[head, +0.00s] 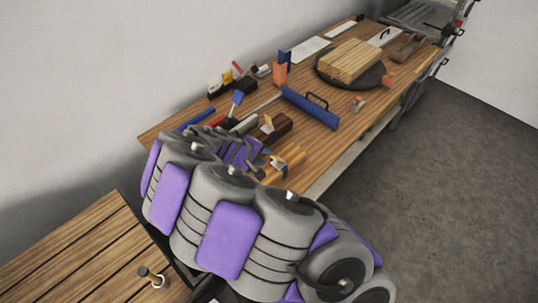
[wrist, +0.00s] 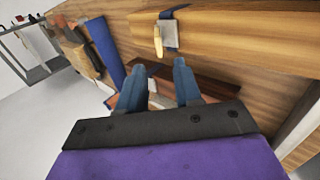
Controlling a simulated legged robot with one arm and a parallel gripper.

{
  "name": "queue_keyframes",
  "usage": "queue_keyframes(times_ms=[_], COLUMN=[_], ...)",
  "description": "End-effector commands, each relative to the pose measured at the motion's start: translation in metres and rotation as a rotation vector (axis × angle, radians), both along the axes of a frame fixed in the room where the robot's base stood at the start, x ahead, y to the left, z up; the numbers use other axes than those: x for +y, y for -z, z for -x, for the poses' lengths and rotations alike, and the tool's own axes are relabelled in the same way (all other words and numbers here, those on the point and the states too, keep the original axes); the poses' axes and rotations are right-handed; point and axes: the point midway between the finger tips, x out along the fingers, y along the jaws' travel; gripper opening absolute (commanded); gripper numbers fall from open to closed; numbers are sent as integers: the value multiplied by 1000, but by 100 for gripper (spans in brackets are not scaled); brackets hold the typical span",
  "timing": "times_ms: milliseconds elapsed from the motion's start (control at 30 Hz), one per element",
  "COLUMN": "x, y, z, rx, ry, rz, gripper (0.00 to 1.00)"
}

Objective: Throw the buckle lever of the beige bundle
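A light wood-coloured bundle (head: 290,157), which I take for the beige one, lies on the workbench just beyond my arm. It fills the upper right of the wrist view (wrist: 250,37). A dark strap (wrist: 173,13) crosses it, with a grey buckle plate (wrist: 170,36) and a gold lever (wrist: 158,43). The lever stands apart from my fingers. My gripper (wrist: 158,88) is open, its two blue-grey fingers spread below the buckle in the wrist view, with no bundle held. My arm partly hides the bundle in the head view.
A dark brown bundle (head: 274,126) and a blue bundle (head: 311,107) lie farther along the bench. Boards (head: 350,60) sit on a dark round plate (head: 322,77). Small tools crowd the wall side. A slatted wooden table (head: 75,250) stands at lower left; floor at right is clear.

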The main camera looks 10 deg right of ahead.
Motion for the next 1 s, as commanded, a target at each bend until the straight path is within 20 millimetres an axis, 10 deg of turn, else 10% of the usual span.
queue_keyframes(times_ms=[300,767,1000], x=[32,40,31], y=[-46,-56,-56], z=[22,28,25], rx=[-2,-1,66], ry=[-3,-1,-29], rz=[-1,0,5], gripper=[34,34,54])
